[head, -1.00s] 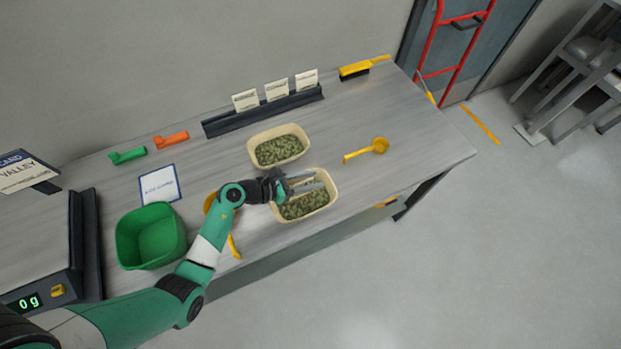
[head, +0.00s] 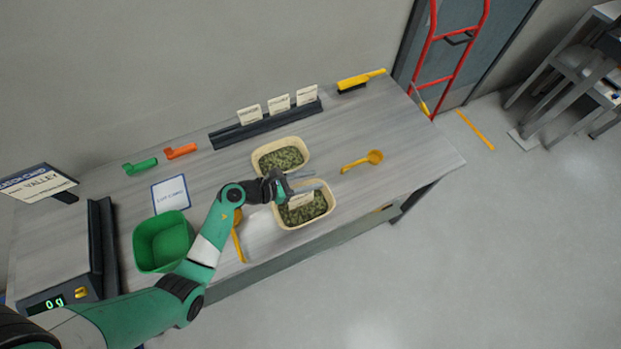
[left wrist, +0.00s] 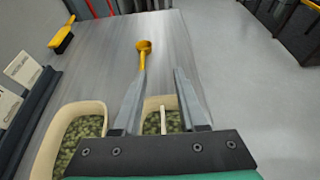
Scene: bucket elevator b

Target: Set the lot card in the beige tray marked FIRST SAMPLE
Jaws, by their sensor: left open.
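The lot card (head: 302,200) is a small pale card standing in the green pellets of the near beige tray (head: 287,224). In the left wrist view the card (left wrist: 163,121) shows as a thin upright edge between my fingers, apart from both. My left gripper (head: 312,181) is open above that near tray; its spread fingers (left wrist: 160,76) also show in the left wrist view. A second beige tray (head: 254,157) with pellets stands just behind. I cannot read a FIRST SAMPLE mark on either tray. My right gripper is not in view.
A dark rack (head: 265,124) with three upright label cards stands at the back. A yellow scoop (head: 362,161) lies to the right; another (head: 238,238) is partly behind my arm. A green bin (head: 163,243) and a blue-edged sheet (head: 170,194) are left.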

